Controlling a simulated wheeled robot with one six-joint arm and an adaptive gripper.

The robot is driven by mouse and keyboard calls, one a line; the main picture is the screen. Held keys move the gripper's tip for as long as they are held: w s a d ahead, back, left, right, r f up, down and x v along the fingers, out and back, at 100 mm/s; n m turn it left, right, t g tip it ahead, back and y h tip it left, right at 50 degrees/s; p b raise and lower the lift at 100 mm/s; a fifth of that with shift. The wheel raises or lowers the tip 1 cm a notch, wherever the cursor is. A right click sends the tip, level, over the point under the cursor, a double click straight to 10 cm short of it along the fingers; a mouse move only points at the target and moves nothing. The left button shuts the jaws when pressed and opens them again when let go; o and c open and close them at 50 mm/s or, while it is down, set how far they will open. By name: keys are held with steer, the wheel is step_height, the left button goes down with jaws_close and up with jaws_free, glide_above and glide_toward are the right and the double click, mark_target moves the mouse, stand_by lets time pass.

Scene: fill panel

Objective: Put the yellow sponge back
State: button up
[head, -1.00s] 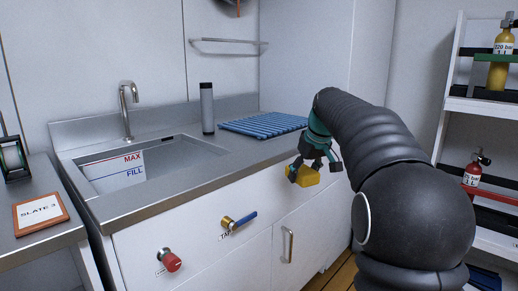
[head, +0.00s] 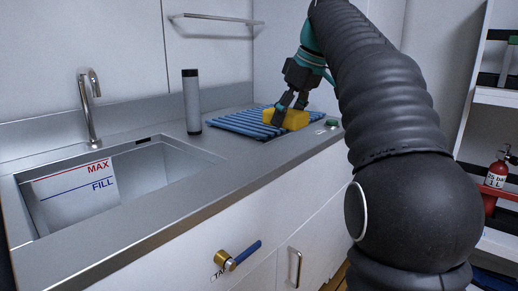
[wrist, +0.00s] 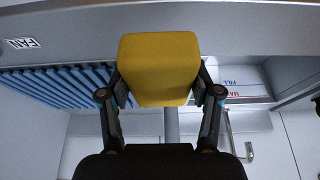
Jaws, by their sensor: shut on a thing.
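The yellow sponge (head: 291,118) is at the blue slatted rack (head: 238,123) on the counter right of the sink. My gripper (head: 287,106) is shut on the sponge, with a finger on each side. In the wrist view the sponge (wrist: 159,70) sits between the two fingers (wrist: 162,95), and the blue rack (wrist: 55,95) lies behind it to the left. The sponge overlaps the right part of the rack in the head view; I cannot tell whether it touches the slats.
A grey cylinder (head: 191,101) stands left of the rack. The sink (head: 150,178) with its tap (head: 88,105) is further left. A blue-handled valve (head: 236,257) sticks out of the cabinet front. Shelves with a red bottle (head: 496,172) stand at the right.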

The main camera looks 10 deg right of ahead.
mark_target(273, 111)
steer(key=w+a+f, duration=0.2)
steer(key=a, duration=0.1)
steer(key=w+a+f, duration=0.1)
steer(key=a, duration=0.1)
steer(key=shift+w+a+f+b, duration=0.1)
steer(key=shift+a+f+b, duration=0.15)
steer(key=shift+f+b, duration=0.9)
steer(key=shift+f, duration=1.3)
steer(key=shift+f, duration=0.1)
steer(key=o, duration=1.1)
steer(key=p+v, duration=0.3)
steer(key=v, duration=0.9)
steer(key=shift+w+a+p, duration=0.1)
steer(key=shift+p, duration=0.25)
